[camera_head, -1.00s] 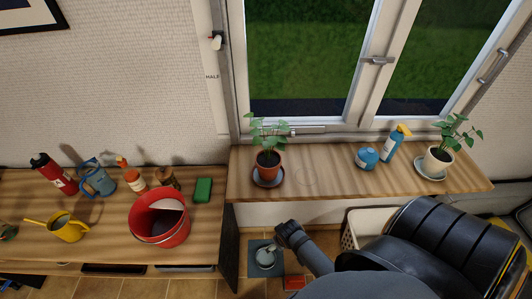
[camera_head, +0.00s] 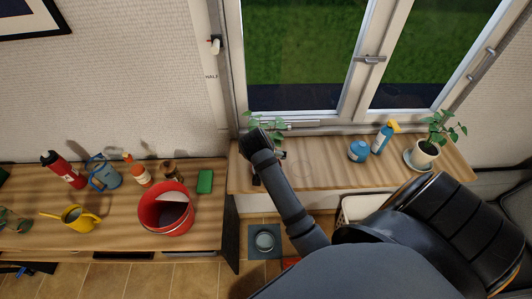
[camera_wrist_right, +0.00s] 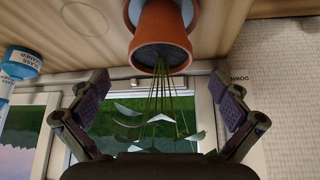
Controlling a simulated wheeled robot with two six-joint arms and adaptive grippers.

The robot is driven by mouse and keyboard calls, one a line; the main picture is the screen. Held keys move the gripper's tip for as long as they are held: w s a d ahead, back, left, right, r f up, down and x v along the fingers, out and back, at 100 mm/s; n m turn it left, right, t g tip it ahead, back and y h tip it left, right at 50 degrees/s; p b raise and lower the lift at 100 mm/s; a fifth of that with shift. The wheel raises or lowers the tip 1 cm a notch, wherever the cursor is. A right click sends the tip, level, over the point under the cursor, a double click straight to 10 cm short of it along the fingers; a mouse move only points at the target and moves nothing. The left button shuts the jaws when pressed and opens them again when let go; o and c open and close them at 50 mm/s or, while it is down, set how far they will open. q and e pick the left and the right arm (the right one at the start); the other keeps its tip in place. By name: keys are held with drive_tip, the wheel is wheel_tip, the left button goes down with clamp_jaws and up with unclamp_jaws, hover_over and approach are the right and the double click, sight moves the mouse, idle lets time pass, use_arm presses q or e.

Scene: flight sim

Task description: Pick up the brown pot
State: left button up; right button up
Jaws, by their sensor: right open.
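The brown pot (camera_wrist_right: 160,42) is a terracotta pot with a green plant. In the right wrist view it appears upside down at the top centre, its stems and leaves (camera_wrist_right: 158,112) reaching toward the hand. In the head view my right arm hides the pot, and only some leaves (camera_head: 252,121) show. My right gripper (camera_wrist_right: 160,92) is open, with one finger on each side of the plant and the pot's rim just beyond the fingertips. In the head view the right gripper (camera_head: 258,158) is over the left end of the window sill. My left gripper is out of view.
The wooden sill (camera_head: 315,170) also carries a blue round container (camera_head: 358,151), a blue spray bottle (camera_head: 382,138) and a white potted plant (camera_head: 424,154). The left table holds a red bucket (camera_head: 165,212), a green sponge (camera_head: 205,182) and a yellow watering can (camera_head: 75,217). The window stands behind the sill.

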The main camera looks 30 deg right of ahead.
drive_tip(key=shift+x, duration=1.2)
drive_tip(key=shift+w+d+p, duration=0.1)
drive_tip(key=shift+w+p, duration=0.05)
drive_tip(key=shift+p, duration=0.2)
drive_tip(key=p+x, duration=0.1)
drive_tip(key=x, duration=0.3)
drive_tip(key=shift+p, duration=0.35)
drive_tip(key=shift+w+d+f, duration=0.15)
drive_tip(key=shift+d+f, duration=0.05)
drive_tip(key=shift+f, duration=0.2)
drive_tip(key=shift+a+r, duration=0.1)
drive_tip(key=shift+a, duration=0.05)
drive_tip(key=c, duration=1.5)
